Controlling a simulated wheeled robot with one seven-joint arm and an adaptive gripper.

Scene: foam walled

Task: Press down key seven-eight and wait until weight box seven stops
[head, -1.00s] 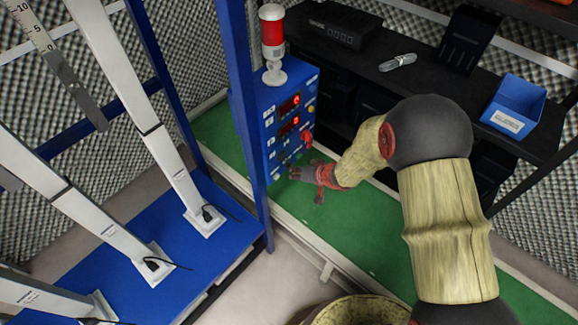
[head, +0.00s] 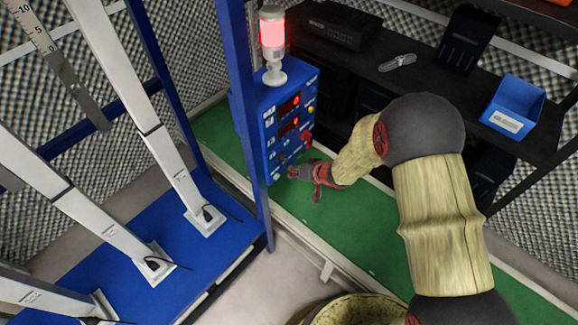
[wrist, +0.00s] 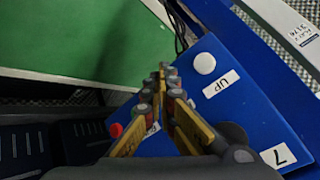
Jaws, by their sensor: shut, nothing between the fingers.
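The blue control box (head: 290,120) stands left of my arm in the head view, with red number displays (head: 289,105) and small keys and labels on its face. My gripper (head: 293,172) is shut and empty, close to the lower part of that face. In the wrist view the fingertips (wrist: 165,72) are together over the panel's edge. A white round button (wrist: 204,63) by an UP label (wrist: 221,84) is right of them, and a 7 label (wrist: 279,156) is lower right. I cannot tell which key is seven-eight, whether the fingers touch one, or which box is seven.
A signal lamp (head: 272,35) on the box glows red. White slanted columns (head: 150,140) stand on a blue platform (head: 190,255) at the left, beyond a blue post (head: 243,120). A black shelf (head: 410,80) with a blue bin (head: 513,105) is behind my arm. Green floor (head: 330,225) lies below.

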